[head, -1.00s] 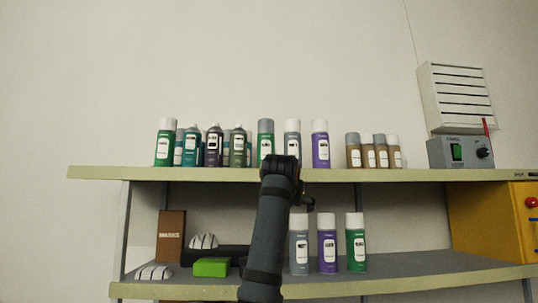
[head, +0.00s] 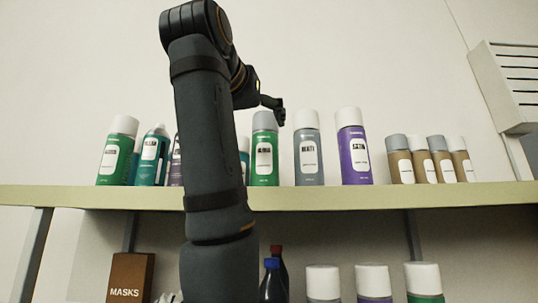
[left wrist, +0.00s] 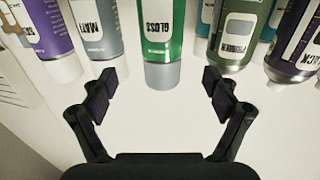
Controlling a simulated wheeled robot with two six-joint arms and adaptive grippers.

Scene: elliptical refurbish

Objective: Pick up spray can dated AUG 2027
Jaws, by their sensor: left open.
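Several spray cans stand upright on the upper shelf; no AUG 2027 date is legible on any of them. A green can with a grey cap (head: 265,158) stands beside a grey can with a white cap (head: 308,160) and a purple can (head: 354,158). My left gripper (head: 272,105) is up by the green can's cap, partly hidden behind my arm. In the left wrist view, which is upside down, my left gripper (left wrist: 162,85) is open and empty. The green can labelled GLOSS (left wrist: 163,35) is ahead, centred between the fingers and not between them.
The upper shelf (head: 320,198) has a pale front edge. Brown cans (head: 421,168) stand to the right, and green (head: 118,157) and teal (head: 150,163) cans to the left. Below are a MASKS box (head: 128,278), dark bottles and more cans. A louvred box is at right.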

